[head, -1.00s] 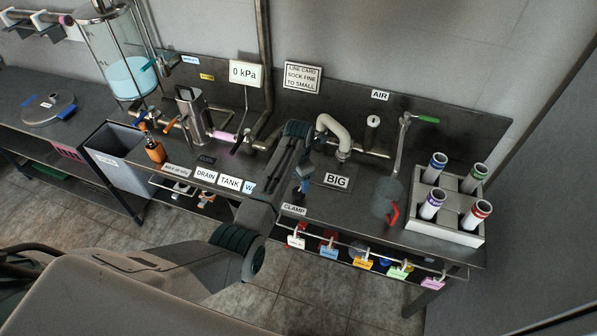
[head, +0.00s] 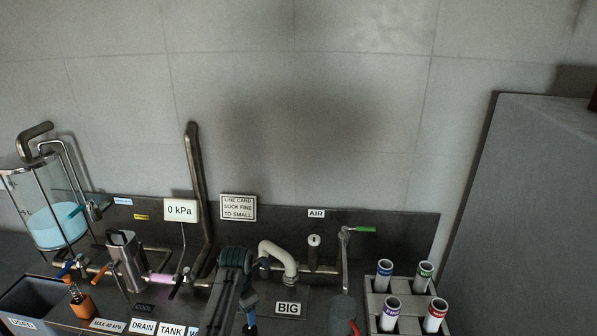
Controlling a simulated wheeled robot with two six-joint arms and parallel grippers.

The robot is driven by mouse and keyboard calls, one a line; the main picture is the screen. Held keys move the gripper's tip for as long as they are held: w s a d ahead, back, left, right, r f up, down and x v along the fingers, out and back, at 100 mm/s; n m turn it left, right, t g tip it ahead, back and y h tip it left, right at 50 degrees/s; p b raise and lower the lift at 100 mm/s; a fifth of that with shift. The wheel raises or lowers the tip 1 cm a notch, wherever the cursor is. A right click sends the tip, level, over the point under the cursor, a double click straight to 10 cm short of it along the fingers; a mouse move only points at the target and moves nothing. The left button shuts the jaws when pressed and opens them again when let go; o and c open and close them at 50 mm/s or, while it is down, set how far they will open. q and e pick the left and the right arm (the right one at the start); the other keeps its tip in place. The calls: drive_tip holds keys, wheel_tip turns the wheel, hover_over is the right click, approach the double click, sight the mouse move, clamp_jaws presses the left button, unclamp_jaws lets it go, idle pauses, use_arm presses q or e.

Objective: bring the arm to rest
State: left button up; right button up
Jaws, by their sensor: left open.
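My left arm rises from the bottom edge in the head view, and its dark ribbed wrist joint stands in front of the bench, left of the pale curved pipe (head: 279,256). My left gripper (head: 250,322) hangs below that joint at the bottom edge, left of the BIG label (head: 288,308). It is open, with a bit of blue showing near it. The frame edge cuts off its lower part, and I see nothing held in it. My right gripper is not in view.
A gauge sign reading 0 kPa (head: 180,210) and a sock card (head: 238,207) stand at the back. A glass tank with blue liquid (head: 55,225) is at left. A rack (head: 400,290) with several capped tubes is at right. A grey cabinet (head: 530,220) stands beyond it.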

use_arm(q)
drive_tip(key=s+a+f+m+t, duration=0.1)
drive_tip(key=s+a+f+m, duration=0.15)
drive_tip(key=s+m, duration=0.6)
drive_tip(key=s+a+f+m+t, duration=0.15)
drive_tip(key=s+a+m, duration=0.3)
drive_tip(key=s, duration=0.75)
drive_tip(key=s+r+m+t+y, duration=0.1)
drive_tip(key=s+r+m, duration=0.4)
drive_tip(key=s+m, duration=0.3)
drive_tip(key=s+r+m, duration=0.4)
drive_tip(key=s+m, duration=0.2)
drive_tip(key=s, duration=0.4)
drive_tip(key=a+f+g+b, duration=0.1)
drive_tip(key=a+f+b, duration=0.15)
drive_tip(key=f, duration=1.55)
drive_tip(key=a+f+b, duration=0.1)
drive_tip(key=f+b, duration=0.3)
drive_tip(key=f, duration=1.3)
drive_tip(key=s+f+b, duration=0.2)
drive_tip(key=s+f, duration=0.7)
drive_tip(key=f, duration=0.4)
drive_tip(key=s+a+f+g+b, duration=0.1)
drive_tip(key=s+f+b, duration=0.2)
drive_tip(key=s+f, duration=0.7)
wheel_tip(320, 180, down, 3)
drive_tip(key=shift+s+f, duration=0.15)
drive_tip(key=shift+s, duration=0.05)
